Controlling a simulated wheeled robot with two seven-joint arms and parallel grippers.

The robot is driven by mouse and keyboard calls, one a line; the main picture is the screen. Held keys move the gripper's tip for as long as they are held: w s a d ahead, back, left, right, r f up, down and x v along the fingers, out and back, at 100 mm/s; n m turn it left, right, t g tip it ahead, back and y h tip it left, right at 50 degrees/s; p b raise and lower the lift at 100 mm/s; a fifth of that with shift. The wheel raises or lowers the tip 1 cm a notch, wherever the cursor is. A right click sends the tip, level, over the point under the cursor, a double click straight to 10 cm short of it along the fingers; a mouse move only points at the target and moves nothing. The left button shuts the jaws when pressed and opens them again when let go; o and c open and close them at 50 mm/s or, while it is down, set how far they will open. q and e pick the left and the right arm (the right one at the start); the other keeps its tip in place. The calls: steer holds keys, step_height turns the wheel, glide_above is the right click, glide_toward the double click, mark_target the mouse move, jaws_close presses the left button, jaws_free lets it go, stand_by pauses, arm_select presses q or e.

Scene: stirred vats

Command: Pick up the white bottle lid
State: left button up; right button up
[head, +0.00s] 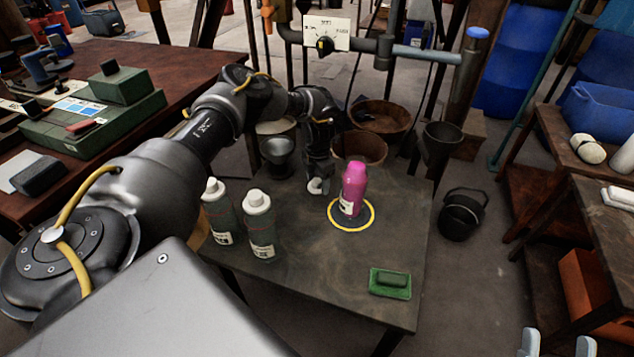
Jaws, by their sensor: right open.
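The white bottle lid (317,187) shows at the tip of my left gripper (319,178), over the far part of the dark table (310,285). The gripper points down at the lid. I cannot tell whether its fingers are closed on the lid or whether the lid touches the table. A pink bottle (354,185) without a white lid stands upright inside a yellow ring (351,229), just right of the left gripper. My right gripper (557,344) is at the bottom right edge, open and empty, with only its fingertips in view.
Two grey-green bottles with white lids (216,212) (258,225) stand at the table's left, close to my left arm. A green sponge-like block (390,282) lies at the front right. The table's front middle is clear.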

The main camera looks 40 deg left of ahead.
arm_select(q)
steer(key=c, duration=0.6)
